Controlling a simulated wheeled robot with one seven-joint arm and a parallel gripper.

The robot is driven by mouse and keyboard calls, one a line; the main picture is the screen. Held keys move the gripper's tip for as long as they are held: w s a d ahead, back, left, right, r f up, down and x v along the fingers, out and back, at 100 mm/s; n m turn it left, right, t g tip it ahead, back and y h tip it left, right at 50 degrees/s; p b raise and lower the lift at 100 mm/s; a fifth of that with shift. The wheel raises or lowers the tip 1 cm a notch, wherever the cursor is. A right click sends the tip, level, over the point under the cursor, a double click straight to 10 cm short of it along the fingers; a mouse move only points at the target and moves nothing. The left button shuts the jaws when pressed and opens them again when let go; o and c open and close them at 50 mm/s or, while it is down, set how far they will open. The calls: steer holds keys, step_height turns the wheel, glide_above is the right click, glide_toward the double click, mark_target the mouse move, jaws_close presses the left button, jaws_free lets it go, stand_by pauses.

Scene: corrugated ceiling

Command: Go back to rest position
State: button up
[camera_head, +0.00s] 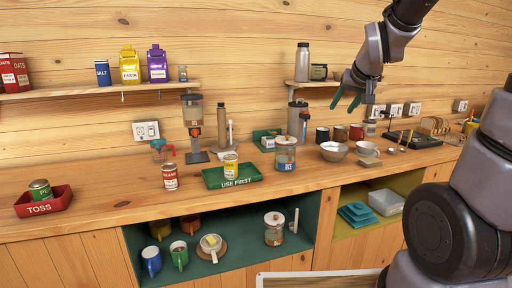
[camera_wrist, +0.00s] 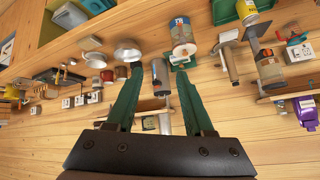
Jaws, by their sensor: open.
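My gripper (camera_head: 347,101) hangs in the air above the counter in front of the wood wall, below and right of the small right shelf. Its two green fingers are spread apart and nothing is between them. In the wrist view my gripper (camera_wrist: 157,88) also shows open and empty, with the counter and its objects beyond, seen upside down. My arm reaches in from the upper right in the head view.
The wooden counter (camera_head: 110,190) holds a red TOSS tray (camera_head: 45,207), a green USE FIRST tray (camera_head: 245,180), a glass jar (camera_head: 285,155) and bowls (camera_head: 333,151). A long shelf (camera_head: 100,91) and a short shelf (camera_head: 313,84) are on the wall. Mugs (camera_head: 151,260) stand in a cubby below.

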steer(key=s+r+m, duration=0.1)
steer(key=s+r, duration=0.1)
steer(key=s, duration=0.7)
steer(key=s+r+m+g+y, duration=0.1)
steer(key=s+r, duration=0.2)
steer(key=s, duration=0.7)
steer(key=shift+a+r+g, duration=0.3)
steer(key=shift+a, duration=0.05)
